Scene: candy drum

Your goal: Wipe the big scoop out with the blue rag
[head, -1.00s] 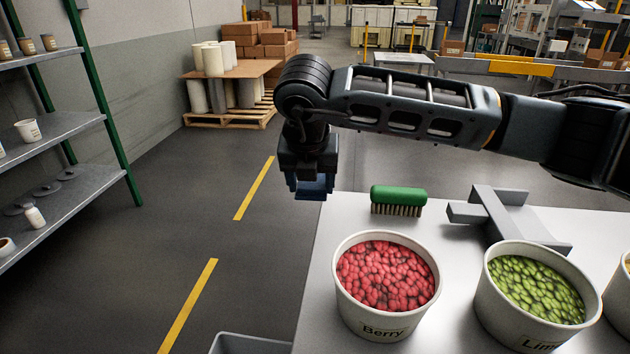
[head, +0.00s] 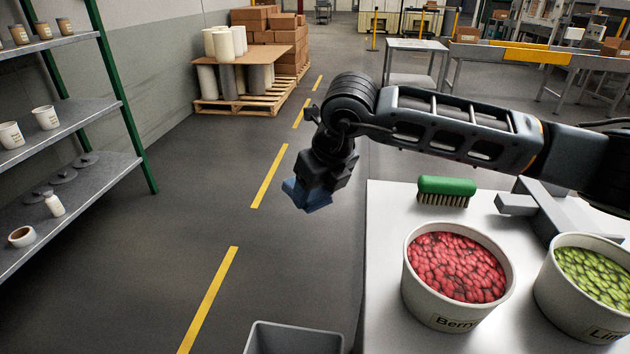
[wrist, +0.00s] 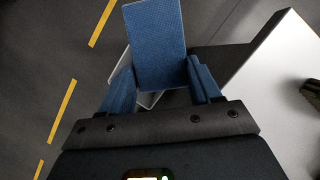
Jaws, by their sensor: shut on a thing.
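My gripper (head: 322,188) is out past the left edge of the table, above the floor, pointing down at a tilt. It is shut on the blue rag (head: 300,196), which shows as a flat blue piece below the jaws. In the wrist view the rag (wrist: 155,45) sticks out between the blue fingers (wrist: 165,85) of the gripper. I cannot make out the big scoop in any view.
The white table (head: 385,240) bears a green brush (head: 446,186), a grey angular piece (head: 548,205), a tub of red candy (head: 425,300) and a tub of green candy (head: 560,305). A grey bin (head: 262,340) stands left of the table. Shelves (head: 75,115) stand at left.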

